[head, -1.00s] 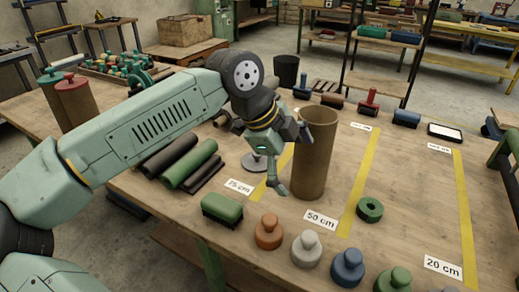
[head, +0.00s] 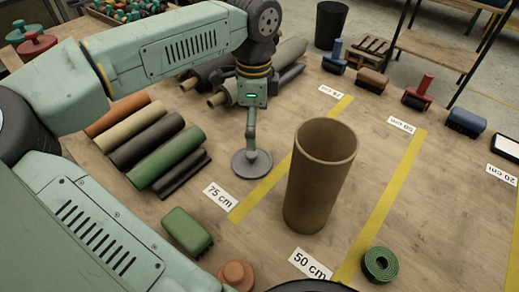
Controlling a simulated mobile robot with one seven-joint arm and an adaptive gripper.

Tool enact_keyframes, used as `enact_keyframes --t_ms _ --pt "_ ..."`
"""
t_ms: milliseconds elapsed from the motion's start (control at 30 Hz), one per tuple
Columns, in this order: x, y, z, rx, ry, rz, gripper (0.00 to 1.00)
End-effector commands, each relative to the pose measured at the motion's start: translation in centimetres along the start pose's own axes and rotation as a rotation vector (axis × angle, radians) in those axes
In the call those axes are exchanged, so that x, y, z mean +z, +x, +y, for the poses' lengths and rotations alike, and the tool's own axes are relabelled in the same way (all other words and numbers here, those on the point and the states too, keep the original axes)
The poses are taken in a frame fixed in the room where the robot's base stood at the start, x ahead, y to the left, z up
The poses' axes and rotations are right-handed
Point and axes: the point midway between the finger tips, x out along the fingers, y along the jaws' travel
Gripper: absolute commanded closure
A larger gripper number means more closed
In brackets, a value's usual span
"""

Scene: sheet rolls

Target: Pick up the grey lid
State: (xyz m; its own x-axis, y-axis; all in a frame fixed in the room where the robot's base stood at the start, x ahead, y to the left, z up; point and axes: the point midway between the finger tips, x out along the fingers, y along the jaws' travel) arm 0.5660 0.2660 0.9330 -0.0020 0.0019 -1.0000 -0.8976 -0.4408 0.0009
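The grey lid (head: 244,169) is a flat round disc with a knob in its middle. It lies on the wooden table, left of the tall brown open tube (head: 318,180) and beside the 75 cm line. My gripper (head: 250,139) points straight down over the lid, its fingers at the knob. The fingers show edge-on as one narrow shape, so I cannot tell whether they are closed on the knob. The lid appears flat on the table.
Several rolls (head: 158,157) lie to the left and dark rolls (head: 285,55) behind my gripper. A green brush-like block (head: 187,231) and an orange knobbed piece (head: 236,275) stand in front. A green coil (head: 380,264) lies at the right; the table right of the tube is mostly clear.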

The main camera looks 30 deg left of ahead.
Motion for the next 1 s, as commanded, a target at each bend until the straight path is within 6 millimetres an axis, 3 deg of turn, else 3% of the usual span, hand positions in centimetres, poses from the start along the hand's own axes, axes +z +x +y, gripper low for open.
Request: enact_keyframes --t_ms 233,467,733,1000 --pt "-0.1 4.2 0.1 0.001 0.002 0.003 0.0" --pt "-0.1 5.8 0.1 0.001 0.002 0.002 0.0" --pt "-0.3 9.8 0.5 0.001 0.002 0.004 0.0" --pt "-0.2 10.3 0.5 0.0 0.002 0.002 0.0"
